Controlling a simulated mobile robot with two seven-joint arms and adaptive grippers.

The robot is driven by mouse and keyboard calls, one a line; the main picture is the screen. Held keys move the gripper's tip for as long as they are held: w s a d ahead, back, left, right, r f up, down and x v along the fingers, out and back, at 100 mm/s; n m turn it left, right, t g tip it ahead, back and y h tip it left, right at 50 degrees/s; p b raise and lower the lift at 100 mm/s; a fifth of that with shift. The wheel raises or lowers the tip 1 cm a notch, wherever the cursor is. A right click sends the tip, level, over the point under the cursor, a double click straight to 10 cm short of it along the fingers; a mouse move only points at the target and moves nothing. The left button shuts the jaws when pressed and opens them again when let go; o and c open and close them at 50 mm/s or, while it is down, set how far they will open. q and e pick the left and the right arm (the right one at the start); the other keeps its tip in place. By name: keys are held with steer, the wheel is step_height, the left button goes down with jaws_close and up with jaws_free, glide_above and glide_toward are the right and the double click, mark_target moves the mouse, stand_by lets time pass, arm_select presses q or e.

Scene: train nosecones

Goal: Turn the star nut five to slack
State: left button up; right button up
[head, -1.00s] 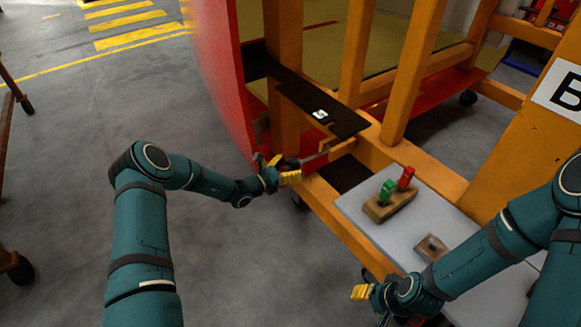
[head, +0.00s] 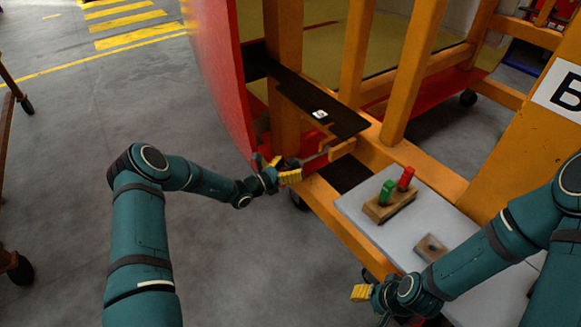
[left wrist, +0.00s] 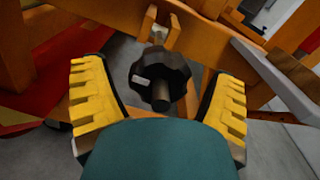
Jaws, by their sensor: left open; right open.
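The star nut (left wrist: 160,73) is a black lobed knob on a threaded rod in the left wrist view. A pale mark shows on one lobe. My left gripper (left wrist: 160,100) is open, with a yellow padded finger on each side of the nut and a gap on both sides. In the head view my left gripper (head: 279,170) is by the rod under the black plate (head: 318,108), which bears a small white number label, apparently 5. The nut is mostly hidden there by the fingers. My right gripper (head: 362,292) is open and empty near the grey table's front edge.
A grey tabletop (head: 440,212) holds a wooden block (head: 390,207) with a green and a red piece, and a small wooden block (head: 431,247). Orange frame beams (head: 413,70) and a red curved panel (head: 212,75) stand close to my left gripper.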

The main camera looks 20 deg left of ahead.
arm_select(q)
steer(key=v, duration=1.2)
stand_by(0.4)
